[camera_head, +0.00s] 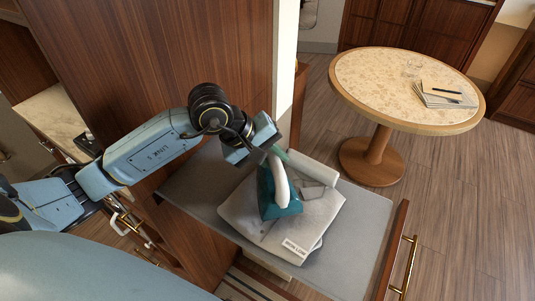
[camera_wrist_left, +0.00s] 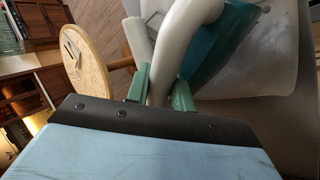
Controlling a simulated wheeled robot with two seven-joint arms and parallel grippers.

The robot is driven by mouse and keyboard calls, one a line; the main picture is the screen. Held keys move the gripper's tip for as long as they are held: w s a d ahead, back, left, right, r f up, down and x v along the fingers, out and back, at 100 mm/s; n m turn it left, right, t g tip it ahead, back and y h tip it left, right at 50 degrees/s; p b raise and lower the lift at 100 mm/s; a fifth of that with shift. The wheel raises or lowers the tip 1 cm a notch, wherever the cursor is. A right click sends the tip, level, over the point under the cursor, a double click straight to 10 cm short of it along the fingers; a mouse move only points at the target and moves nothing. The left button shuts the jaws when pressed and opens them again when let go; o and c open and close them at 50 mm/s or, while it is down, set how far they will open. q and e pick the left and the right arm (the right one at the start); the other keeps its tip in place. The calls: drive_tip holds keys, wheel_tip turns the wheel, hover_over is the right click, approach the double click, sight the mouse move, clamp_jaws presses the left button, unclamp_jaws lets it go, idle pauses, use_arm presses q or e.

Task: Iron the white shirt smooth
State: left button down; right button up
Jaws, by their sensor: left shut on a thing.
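A folded white shirt (camera_head: 316,221) lies on the grey ironing surface (camera_head: 371,222) in the head view, with a small printed label at its front edge. A teal iron (camera_head: 268,196) with a white handle (camera_head: 281,183) is on or just over the shirt's left part; I cannot tell if its sole touches. My left gripper (camera_head: 276,153) is shut on the iron's handle. In the left wrist view, its green fingertips (camera_wrist_left: 164,90) close around the white handle (camera_wrist_left: 177,45), with the teal body (camera_wrist_left: 222,45) beyond. My right gripper is not in view.
The grey surface sits in a pulled-out drawer with a wooden front and brass handle (camera_head: 404,266). A tall wooden cabinet panel (camera_head: 150,60) stands behind my left arm. A round table (camera_head: 385,80) with papers and a pen (camera_head: 446,92) stands at the upper right. Open floor lies at right.

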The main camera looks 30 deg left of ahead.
use_arm(q)
wheel_tip(320, 180, up, 2)
drive_tip(key=shift+w+a+r, duration=0.1)
drive_tip(key=shift+r, duration=0.1)
drive_tip(key=shift+r+p, duration=1.45)
drive_tip(key=shift+r, duration=1.4)
